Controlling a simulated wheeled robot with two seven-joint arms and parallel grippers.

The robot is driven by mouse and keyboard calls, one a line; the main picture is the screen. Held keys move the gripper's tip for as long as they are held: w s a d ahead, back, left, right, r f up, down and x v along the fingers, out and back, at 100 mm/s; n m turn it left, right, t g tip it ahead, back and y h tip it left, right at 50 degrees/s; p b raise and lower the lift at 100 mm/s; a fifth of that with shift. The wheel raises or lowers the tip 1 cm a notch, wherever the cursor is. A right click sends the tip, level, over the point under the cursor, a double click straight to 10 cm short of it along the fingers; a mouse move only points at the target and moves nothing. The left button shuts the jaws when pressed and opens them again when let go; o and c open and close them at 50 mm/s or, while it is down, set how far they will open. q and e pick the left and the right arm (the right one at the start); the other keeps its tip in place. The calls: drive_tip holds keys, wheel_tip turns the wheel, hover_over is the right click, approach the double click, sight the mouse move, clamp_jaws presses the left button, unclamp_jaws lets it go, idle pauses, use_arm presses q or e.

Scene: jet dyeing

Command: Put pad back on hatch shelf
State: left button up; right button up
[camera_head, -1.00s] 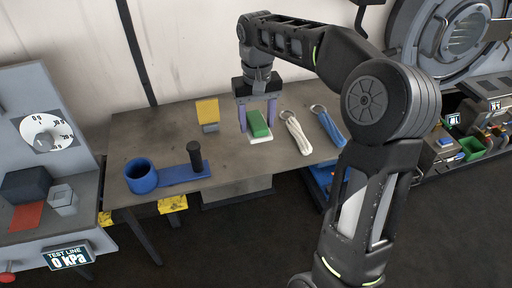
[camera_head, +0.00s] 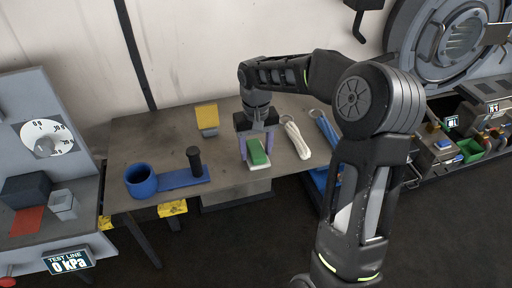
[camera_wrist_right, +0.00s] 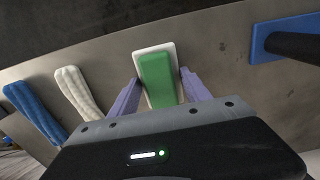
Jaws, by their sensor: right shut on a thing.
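The pad, a green block (camera_head: 257,152) on a white base (camera_head: 260,167), is between the fingers of my right gripper (camera_head: 256,154), at the front part of the grey table. In the right wrist view the green block (camera_wrist_right: 157,80) lies over the white base, with a lilac finger of my right gripper (camera_wrist_right: 160,88) on each side. The gripper is shut on the pad. I cannot tell whether the base touches the tabletop. The grey table (camera_head: 150,140) carries several other things. My left gripper is not in view.
A white strap (camera_head: 297,139) and a blue strap (camera_head: 325,130) lie right of the pad. A yellow block on a grey foot (camera_head: 207,117) stands behind it. A blue cup (camera_head: 140,181) and a blue plate with a black post (camera_head: 185,178) are left. The table's front edge is close.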

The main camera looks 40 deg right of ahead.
sight(256, 149)
drive_tip(key=o, duration=1.2)
wheel_tip(256, 149, up, 12)
drive_tip(key=shift+r, duration=0.1)
idle(0.4)
